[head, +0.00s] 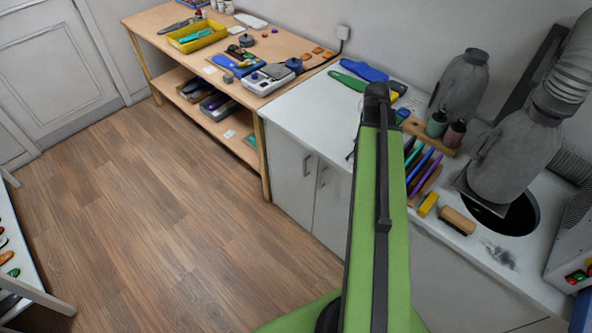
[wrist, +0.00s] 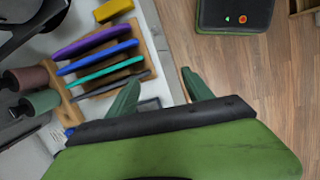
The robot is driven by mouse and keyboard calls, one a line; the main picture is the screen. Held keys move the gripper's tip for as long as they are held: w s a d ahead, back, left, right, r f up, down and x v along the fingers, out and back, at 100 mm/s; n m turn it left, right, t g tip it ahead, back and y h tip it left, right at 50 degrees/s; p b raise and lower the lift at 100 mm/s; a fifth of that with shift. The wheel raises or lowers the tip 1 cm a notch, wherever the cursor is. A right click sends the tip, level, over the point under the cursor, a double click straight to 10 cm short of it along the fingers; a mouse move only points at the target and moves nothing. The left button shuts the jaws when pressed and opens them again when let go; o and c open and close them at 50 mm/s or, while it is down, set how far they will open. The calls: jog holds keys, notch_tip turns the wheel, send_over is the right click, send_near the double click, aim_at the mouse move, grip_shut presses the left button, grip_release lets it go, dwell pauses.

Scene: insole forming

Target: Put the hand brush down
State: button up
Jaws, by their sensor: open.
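The hand brush (head: 459,219), a tan wooden block with a dark underside edge, lies on the white worktop (head: 468,257) between a yellow block and a dark round opening. I cannot make it out in the wrist view. My gripper (wrist: 160,76) is open in the wrist view, with two green fingers apart and nothing between them. The fingers are over the worktop's front edge, beside the tool rack and away from the brush. In the head view my green arm hides the gripper.
A wooden rack (wrist: 150,65) of coloured-handled tools stands close to my fingers. A yellow block (head: 428,204) is beside the brush. A dark round opening (head: 515,215) and grey machine bodies (head: 515,150) lie to the right. The wooden floor (head: 170,215) is clear.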

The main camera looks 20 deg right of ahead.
jog(key=w+a+m, duration=0.1)
jog(key=w+a, duration=0.2)
jog(key=a, duration=0.9)
jog(key=w+a+m+t+y, duration=0.1)
jog(key=w+a, duration=0.2)
jog(key=a, duration=1)
jog(key=w+a+t+y, duration=0.1)
jog(key=w+a, duration=0.3)
jog(key=a, duration=0.8)
jog(key=shift+a+f+m, duration=0.3)
jog(key=shift+a+m, duration=0.05)
jog(key=shift+m, duration=0.05)
